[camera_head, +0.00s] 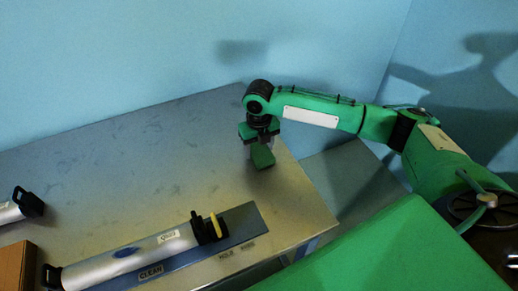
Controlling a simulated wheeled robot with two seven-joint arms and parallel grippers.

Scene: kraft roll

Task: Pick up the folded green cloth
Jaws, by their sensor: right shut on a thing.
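The folded green cloth (263,157) is a small green block-like shape at the right part of the metal table, below my right gripper. My right gripper (260,145) points down and is shut on the cloth, holding its upper part between the fingers. I cannot tell whether the cloth's lower edge touches the table or hangs just above it. My left gripper is not in view.
The metal table (130,150) has wide free room behind and left of the cloth. A silver roll (130,262) with black ends lies on a labelled plate (245,222) at the front. Another silver cylinder (10,212) and a brown box (14,268) are at the left edge.

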